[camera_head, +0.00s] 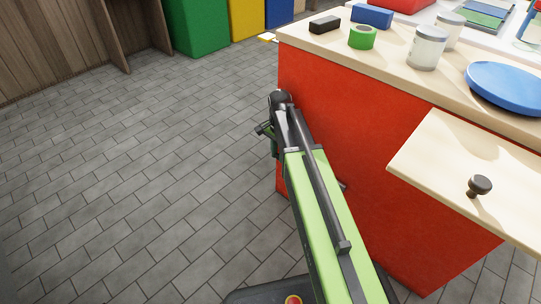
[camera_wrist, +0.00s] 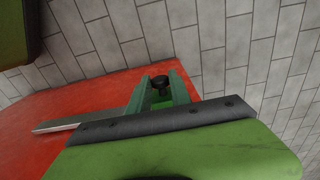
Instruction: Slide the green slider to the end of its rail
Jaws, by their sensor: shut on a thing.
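My gripper (camera_wrist: 160,84) shows in the wrist view as two dark green fingers standing up from a wide green body with a black edge. A small black knob sits between the fingertips, and some green shows just below it. I take this to be the green slider (camera_wrist: 158,101), held between the fingers; most of it is hidden. A grey metal rail (camera_wrist: 72,124) runs left from the gripper along the red surface.
The red cabinet (camera_head: 340,130) stands beside my arm. A pale drawer (camera_head: 440,160) with a black knob juts out at the right. The benchtop holds a green tape roll (camera_head: 362,37), jars and a blue disc (camera_head: 508,83). The tiled floor at the left is clear.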

